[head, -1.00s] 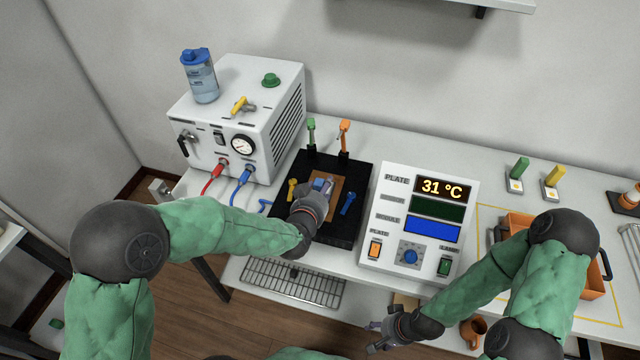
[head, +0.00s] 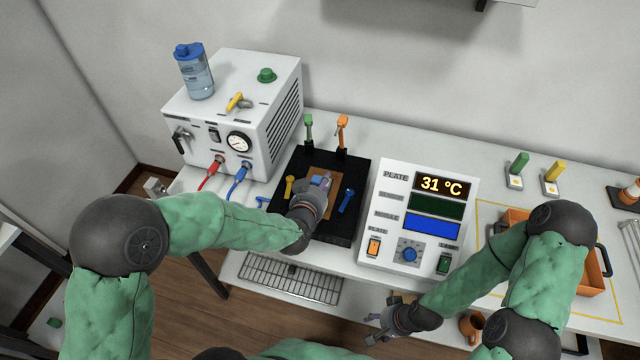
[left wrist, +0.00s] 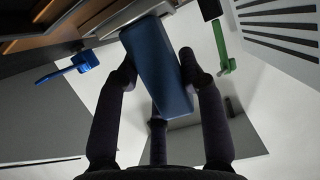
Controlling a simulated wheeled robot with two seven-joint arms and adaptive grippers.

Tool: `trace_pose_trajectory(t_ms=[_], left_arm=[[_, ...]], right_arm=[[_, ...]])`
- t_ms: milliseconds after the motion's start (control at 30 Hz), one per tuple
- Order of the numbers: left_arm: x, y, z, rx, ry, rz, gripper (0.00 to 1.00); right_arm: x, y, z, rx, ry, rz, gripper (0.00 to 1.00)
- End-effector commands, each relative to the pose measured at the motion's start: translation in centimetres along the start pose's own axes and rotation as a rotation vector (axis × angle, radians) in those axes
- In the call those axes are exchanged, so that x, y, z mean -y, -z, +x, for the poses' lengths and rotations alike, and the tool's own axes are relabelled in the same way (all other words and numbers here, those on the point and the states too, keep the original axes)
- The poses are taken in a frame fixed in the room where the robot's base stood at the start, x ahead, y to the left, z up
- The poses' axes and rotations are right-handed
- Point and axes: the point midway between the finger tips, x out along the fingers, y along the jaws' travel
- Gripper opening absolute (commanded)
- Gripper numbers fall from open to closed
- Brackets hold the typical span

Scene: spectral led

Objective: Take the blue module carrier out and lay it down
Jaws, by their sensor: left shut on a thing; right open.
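The blue module carrier (left wrist: 157,70) is a plain blue block held between my left gripper's fingers in the left wrist view. In the head view, my left gripper (head: 319,184) is over the copper-coloured plate (head: 328,204) on the black base (head: 342,229). It is shut on the carrier, which is mostly hidden there by the fingers. I cannot tell whether the carrier still touches the plate. My right gripper (head: 378,335) is open and empty, low in front of the table's front edge.
Yellow (head: 289,187), blue (head: 346,200), green (head: 308,130) and orange (head: 342,133) clamps surround the plate. The white console (head: 373,218) stands right of the base, the white chiller (head: 262,103) at the left. An orange tray (head: 592,280) lies far right.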

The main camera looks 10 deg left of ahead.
Motion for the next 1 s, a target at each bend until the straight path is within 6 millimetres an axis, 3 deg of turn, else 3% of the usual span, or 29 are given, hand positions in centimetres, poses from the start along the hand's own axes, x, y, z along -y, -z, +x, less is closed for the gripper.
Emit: trace_pose_trajectory(t_ms=[1000], left_arm=[[0.0, 2.3, -0.9, -0.001, 0.0, 0.0, 0.0]], right_arm=[[0.7, -0.1, -2.0, 0.0, 0.0, 0.0, 0.55]])
